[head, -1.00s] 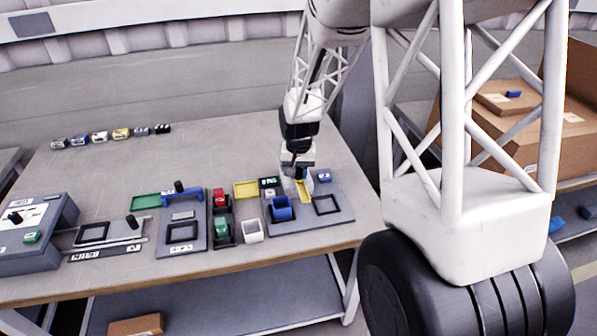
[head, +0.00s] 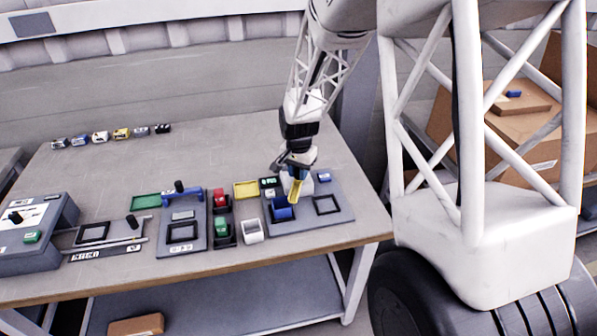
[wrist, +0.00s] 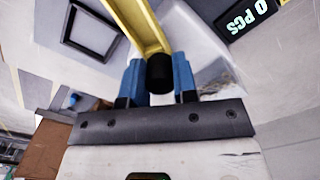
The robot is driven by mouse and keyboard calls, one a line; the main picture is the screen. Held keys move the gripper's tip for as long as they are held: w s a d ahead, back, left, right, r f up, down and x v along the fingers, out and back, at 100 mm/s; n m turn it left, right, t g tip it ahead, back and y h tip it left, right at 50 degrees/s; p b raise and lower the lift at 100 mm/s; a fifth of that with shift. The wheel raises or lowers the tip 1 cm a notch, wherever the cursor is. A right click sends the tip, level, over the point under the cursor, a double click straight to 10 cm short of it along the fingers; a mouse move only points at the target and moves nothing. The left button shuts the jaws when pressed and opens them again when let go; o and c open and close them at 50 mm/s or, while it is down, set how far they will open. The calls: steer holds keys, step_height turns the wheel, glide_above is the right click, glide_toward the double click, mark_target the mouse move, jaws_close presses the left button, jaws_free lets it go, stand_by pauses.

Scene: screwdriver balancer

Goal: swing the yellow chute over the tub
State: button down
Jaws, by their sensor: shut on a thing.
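The yellow chute (head: 297,190) is on the grey board at the right of the bench; its free end points toward the front, close to the right side of the blue tub (head: 281,212). In the wrist view the chute (wrist: 143,22) runs up from a black knob (wrist: 160,72). My gripper (head: 298,174) is at the chute's back end, and its blue fingers (wrist: 159,78) are shut on the knob. The tub is not clearly seen in the wrist view. Whether the chute's tip is above the tub's rim or just beside it, I cannot tell.
A dark square frame (head: 327,205) lies right of the chute. A small display (head: 268,183) reading "0 PCS" in the wrist view stands behind the tub. A yellow tray (head: 246,190) and a white bin (head: 252,231) lie to the left. The back of the bench is mostly clear.

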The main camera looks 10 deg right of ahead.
steer(key=m, duration=0.5)
steer(key=shift+m, duration=0.4)
steer(key=c, duration=0.9)
jaws_free()
steer(key=shift+r, duration=0.1)
steer(key=shift+r, duration=3.8)
